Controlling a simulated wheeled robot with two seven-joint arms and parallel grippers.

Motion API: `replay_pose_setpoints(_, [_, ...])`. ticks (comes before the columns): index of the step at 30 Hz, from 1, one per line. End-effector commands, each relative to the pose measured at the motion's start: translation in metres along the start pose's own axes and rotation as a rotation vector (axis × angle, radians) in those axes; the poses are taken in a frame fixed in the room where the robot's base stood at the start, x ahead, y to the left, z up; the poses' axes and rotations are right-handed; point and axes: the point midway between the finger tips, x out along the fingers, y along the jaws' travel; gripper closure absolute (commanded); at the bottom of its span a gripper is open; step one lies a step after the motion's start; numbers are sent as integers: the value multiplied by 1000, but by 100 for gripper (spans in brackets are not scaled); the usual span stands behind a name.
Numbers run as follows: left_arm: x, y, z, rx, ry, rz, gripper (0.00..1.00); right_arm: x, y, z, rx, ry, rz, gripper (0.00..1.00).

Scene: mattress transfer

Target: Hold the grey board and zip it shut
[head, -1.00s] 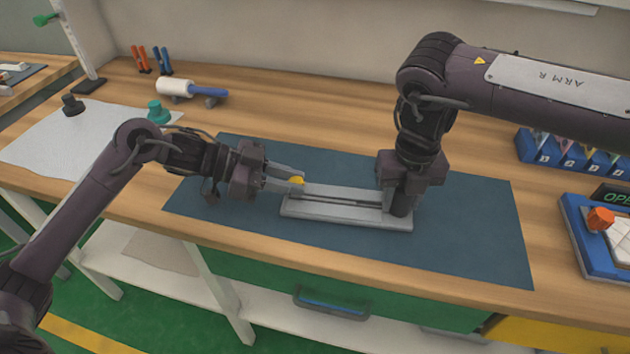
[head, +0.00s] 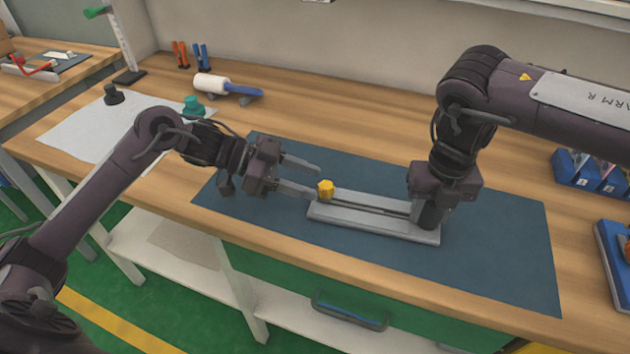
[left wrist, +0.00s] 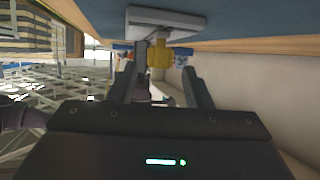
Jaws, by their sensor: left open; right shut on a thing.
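The grey board (head: 372,223) lies on the blue mat, with a raised zip track along its length. A yellow zip pull (head: 325,189) sits at the board's left end. My left gripper (head: 315,181) is open just left of the pull, its two fingers apart and pointing toward it. In the left wrist view the yellow pull (left wrist: 160,54) shows ahead between the open fingers, with the board (left wrist: 166,24) behind it. My right gripper (head: 430,216) points down at the board's right end and is shut on it; its fingertips are largely hidden.
The blue mat (head: 500,245) has free room around the board. A white roller with a blue handle (head: 225,88), a green knob (head: 194,106) and a pale cloth (head: 75,133) lie at the back left. Blue bins (head: 590,175) stand at the right.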

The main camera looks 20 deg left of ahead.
Motion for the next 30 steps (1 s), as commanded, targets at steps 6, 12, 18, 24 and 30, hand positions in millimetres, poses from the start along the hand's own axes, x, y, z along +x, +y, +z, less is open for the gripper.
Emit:
replay_pose_setpoints(6, [-49,-1,2,-2,-6,-3,55,-1,0,0,0,-2,1,97])
replay_pose_setpoints(12, [-82,-1,2,-3,-3,-2,55,-1,0,0,0,-2,1,97])
replay_pose_setpoints(18, [-94,-1,1,-2,-1,-1,55,-1,0,0,0,-2,2,97])
replay_pose_setpoints(24, [-94,-1,0,-1,0,-1,55,-1,0,0,0,-2,1,97])
replay_pose_setpoints(30, [-94,-1,0,-1,0,-1,55,-1,0,0,0,-2,1,56])
